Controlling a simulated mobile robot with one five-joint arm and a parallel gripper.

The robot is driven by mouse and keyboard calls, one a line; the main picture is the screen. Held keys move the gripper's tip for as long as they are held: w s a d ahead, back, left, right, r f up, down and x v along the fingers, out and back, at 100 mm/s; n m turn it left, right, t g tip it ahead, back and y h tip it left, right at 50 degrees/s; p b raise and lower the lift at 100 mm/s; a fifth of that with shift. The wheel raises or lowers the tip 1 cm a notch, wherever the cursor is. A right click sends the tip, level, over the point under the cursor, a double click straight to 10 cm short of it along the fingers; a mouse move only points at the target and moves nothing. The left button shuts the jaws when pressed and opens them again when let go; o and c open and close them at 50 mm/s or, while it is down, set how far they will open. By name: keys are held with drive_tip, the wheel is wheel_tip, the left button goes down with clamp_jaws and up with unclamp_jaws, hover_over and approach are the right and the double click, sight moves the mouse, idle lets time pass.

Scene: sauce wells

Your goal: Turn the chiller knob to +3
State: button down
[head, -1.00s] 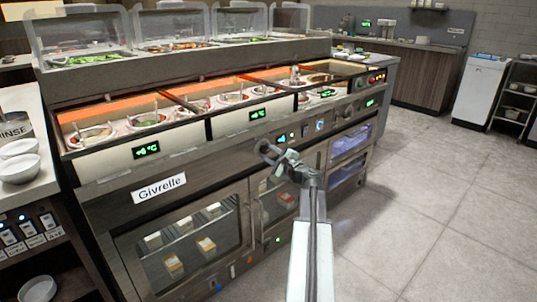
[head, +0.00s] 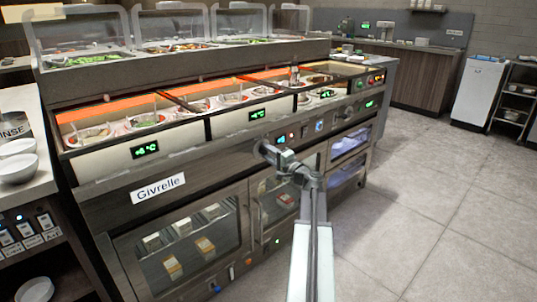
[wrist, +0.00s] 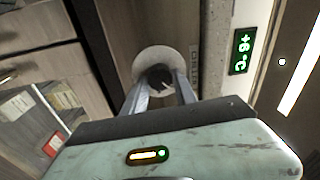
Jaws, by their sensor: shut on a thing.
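The dark round chiller knob (wrist: 158,75) sits on a pale round plate (wrist: 143,60) on the counter's front panel. A label beside it, partly readable as "CHILL", runs sideways in the wrist view (wrist: 194,65). My gripper (wrist: 160,88) is shut on the knob, one finger on each side. In the head view my gripper (head: 266,151) is against the front panel and hides the knob. A green display (wrist: 242,51) next to the knob appears to read +6 °C, turned sideways in the wrist view. The knob's pointer setting cannot be read.
The counter (head: 160,187) carries sauce wells (head: 145,120) under orange-lit strips. Two more green displays show on its front, one at left (head: 146,149) and one at centre (head: 257,114). Glass doors (head: 185,245) are below. The floor (head: 430,210) at right is clear.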

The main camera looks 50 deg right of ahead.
idle(0.5)
drive_tip(key=c, duration=1)
unclamp_jaws()
drive_tip(key=s+a, duration=0.1)
drive_tip(key=s, duration=0.6)
drive_tip(key=shift+s+f, duration=0.25)
drive_tip(key=shift+s, duration=0.15)
